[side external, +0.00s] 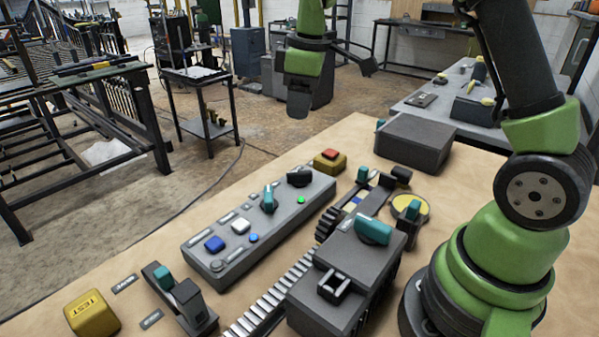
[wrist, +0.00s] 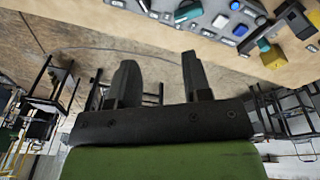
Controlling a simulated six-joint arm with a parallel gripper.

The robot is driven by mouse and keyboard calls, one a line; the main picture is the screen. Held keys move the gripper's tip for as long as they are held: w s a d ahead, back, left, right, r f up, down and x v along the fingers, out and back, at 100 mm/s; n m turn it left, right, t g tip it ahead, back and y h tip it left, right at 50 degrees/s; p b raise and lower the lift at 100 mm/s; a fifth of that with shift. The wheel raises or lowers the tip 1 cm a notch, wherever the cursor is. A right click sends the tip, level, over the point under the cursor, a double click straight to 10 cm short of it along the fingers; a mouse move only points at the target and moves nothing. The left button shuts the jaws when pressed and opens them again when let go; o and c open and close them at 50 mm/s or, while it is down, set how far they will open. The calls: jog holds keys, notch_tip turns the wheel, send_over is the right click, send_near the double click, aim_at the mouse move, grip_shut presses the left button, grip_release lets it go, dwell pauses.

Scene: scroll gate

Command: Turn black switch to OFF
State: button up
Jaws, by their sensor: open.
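A black rotary switch (side external: 299,177) sits at the far right end of the grey control panel (side external: 204,245) in the side external view. Its pointer direction and label are too small to read. A teal switch (side external: 268,199) stands beside it on the panel. My gripper (wrist: 158,60) is open and empty in the wrist view, with its two dark fingers apart over the floor beyond the table edge. In the side external view it hangs above and behind the panel, clear of the switch.
The panel also has a blue button (side external: 214,243) and a white button (side external: 240,225). A yellow block with a red button (side external: 330,160) stands close behind the black switch. A yellow TEST block (side external: 92,312), a teal-handled lever (side external: 180,296) and a gate mechanism (side external: 345,265) stand nearby.

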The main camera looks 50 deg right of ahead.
aim_at(299, 172)
jog(key=w+d+f+n, duration=0.1)
jog(key=f, duration=0.2)
jog(key=w+d+f+n+g, duration=0.1)
jog(key=f, duration=0.1)
jog(key=w+d+f+n, duration=0.1)
jog(key=f, duration=0.2)
jog(key=shift+d+f+g, duration=0.2)
jog(key=shift+f+g, duration=0.1)
jog(key=shift+f, duration=0.05)
notch_tip(299, 172, down, 10)
jog(key=shift+r, duration=0.25)
grip_shut()
